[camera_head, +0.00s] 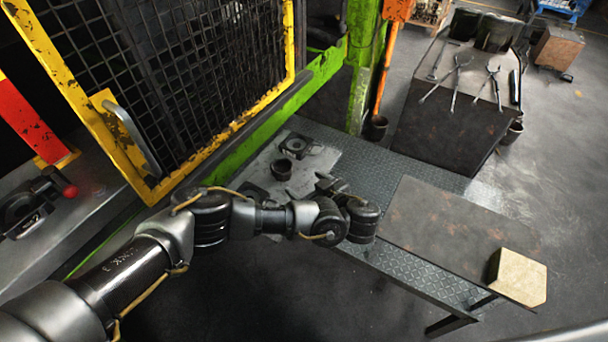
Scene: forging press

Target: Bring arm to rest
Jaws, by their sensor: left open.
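My left arm comes in from the lower left and reaches right, over the near edge of the metal bench (410,258). My left gripper (332,184) is at its end, over the bench and partly hidden by my own wrist. It is open, and I see nothing held in it. My right gripper is not in view.
A yellow-framed mesh door (190,85) with a grey handle (132,135) stands to the left, near my arm. A small dark cup (281,169) and dark metal parts (298,146) lie beyond my gripper. A pale block (518,277) sits at the right on a brown plate (440,228). A tool table (440,115) stands behind.

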